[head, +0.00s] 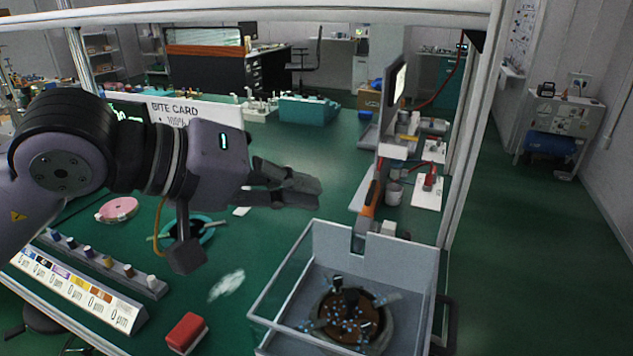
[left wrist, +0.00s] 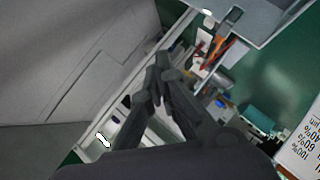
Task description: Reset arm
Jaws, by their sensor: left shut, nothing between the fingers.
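My left gripper (head: 305,188) reaches in from the left in the head view and hangs above the green bench, to the left of and above a clear-walled box. Its fingers are shut with nothing between them. In the left wrist view the fingertips (left wrist: 161,62) meet, with the bench edge and pale wall behind them. My right gripper is in neither view.
The clear-walled box (head: 375,242) holds a round lapping plate (head: 350,312). A red block (head: 186,333), a bottle rack (head: 105,262), a teal ring (head: 205,236) and a pink disc (head: 117,209) lie on the bench. A frame post (head: 474,130) stands at right.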

